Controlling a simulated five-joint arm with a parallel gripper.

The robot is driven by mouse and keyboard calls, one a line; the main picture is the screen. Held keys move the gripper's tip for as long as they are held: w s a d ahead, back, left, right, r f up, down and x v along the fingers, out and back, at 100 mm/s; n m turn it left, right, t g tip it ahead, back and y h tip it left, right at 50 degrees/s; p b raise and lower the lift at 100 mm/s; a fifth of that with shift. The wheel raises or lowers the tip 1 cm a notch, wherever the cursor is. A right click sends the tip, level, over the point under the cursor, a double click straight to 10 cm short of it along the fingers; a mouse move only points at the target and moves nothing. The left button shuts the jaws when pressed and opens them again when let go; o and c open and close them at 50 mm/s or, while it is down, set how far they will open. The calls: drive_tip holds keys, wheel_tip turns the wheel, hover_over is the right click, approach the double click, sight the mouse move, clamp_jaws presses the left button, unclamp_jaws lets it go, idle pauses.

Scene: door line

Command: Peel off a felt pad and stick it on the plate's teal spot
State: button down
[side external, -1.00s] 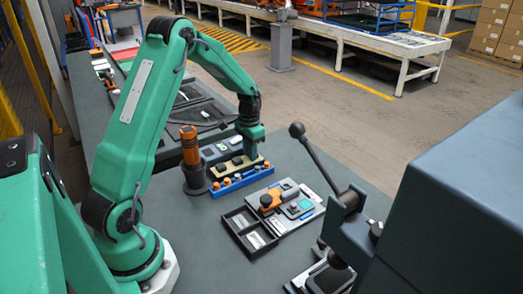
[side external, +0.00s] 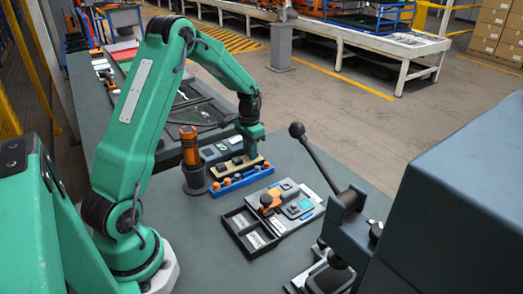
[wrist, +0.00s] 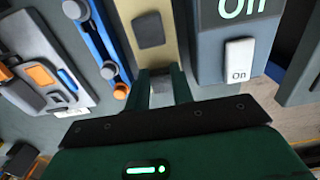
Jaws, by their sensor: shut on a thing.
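A tan strip (side external: 231,171) with dark felt pads (side external: 237,161) lies on the bench; one pad (wrist: 148,30) shows clearly in the wrist view, apart from my gripper. My gripper (side external: 251,151) points down at the strip's right end in the side view. In the wrist view its fingers (wrist: 163,78) are close together at the strip's near end, shut on a small dark felt pad that they largely hide. Whether that pad is free of the strip I cannot tell. The grey plate (side external: 285,190) lies to the right, with a teal spot (side external: 305,204) near its right side.
A blue rail (side external: 238,183) with orange knobs lies between strip and plate. An orange-topped tool (side external: 190,148) stands left of the strip. A black divided tray (side external: 241,238) sits before the plate. A lever press (side external: 345,215) stands right. A box marked "On" (wrist: 239,60) is beside the strip.

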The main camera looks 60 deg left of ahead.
drive_tip(key=shift+r, duration=0.1)
drive_tip(key=shift+r, duration=2.9)
drive_tip(key=s+d+r, duration=0.1)
drive_tip(key=d+r, duration=0.4)
drive_tip(key=d, duration=0.5)
drive_tip(key=s+d+r, duration=0.2)
drive_tip(key=d+r, duration=0.2)
drive_tip(key=d, duration=0.7)
drive_tip(key=shift+d+r, duration=0.3)
drive_tip(key=shift+r, duration=0.1)
